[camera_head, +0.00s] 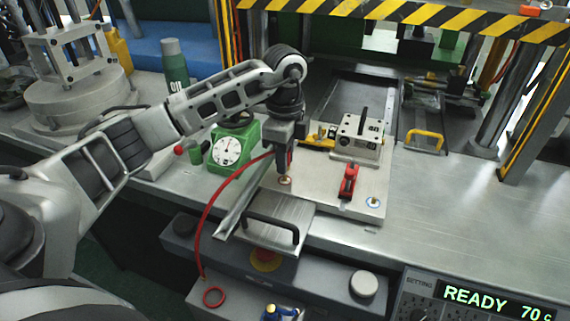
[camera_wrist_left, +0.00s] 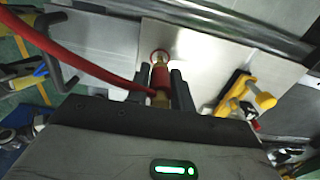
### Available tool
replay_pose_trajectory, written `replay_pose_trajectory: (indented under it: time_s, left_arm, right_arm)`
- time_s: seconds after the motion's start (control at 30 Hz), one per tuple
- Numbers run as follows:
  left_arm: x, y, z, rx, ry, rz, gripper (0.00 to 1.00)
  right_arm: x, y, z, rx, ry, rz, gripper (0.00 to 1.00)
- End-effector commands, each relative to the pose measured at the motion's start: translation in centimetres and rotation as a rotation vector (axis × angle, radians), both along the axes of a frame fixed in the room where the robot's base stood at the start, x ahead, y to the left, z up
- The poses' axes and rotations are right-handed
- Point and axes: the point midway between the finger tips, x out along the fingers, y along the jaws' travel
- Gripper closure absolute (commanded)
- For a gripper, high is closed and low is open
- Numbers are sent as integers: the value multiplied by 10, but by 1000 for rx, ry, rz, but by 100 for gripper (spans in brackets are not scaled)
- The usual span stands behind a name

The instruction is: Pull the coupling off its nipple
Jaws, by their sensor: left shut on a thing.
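The coupling is a red sleeve with brass ends in the left wrist view (camera_wrist_left: 160,78), on the end of a red hose (camera_wrist_left: 95,68). My left gripper (camera_head: 286,165) is shut on it from above, with one dark finger on each side. In the head view, the fingers mostly hide the coupling. The nipple's place is a small red-ringed spot (camera_head: 285,180) on the metal plate (camera_head: 320,195), just below the fingertips. The coupling points at that ring (camera_wrist_left: 160,54) in the wrist view. I cannot tell whether it is still seated. My right gripper is not in view.
A green dial gauge (camera_head: 232,148) stands left of the gripper. A metal mould block (camera_head: 357,138) and a red clamp (camera_head: 348,182) are to the right, with a blue-ringed spot (camera_head: 374,202). The hose loops down past the plate's front handle (camera_head: 272,226). Bench at right is clear.

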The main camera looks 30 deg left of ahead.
Motion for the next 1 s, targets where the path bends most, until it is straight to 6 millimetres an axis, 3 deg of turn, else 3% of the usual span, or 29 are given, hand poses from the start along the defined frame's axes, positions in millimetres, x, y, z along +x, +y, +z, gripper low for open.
replay_pose_trajectory:
  time_s: [0.6,1.0]
  left_arm:
    - [0,0,26,-1,-1,0,100]
    - [0,0,26,-1,-1,0,100]
  right_arm:
    - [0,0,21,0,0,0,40]
    - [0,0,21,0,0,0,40]
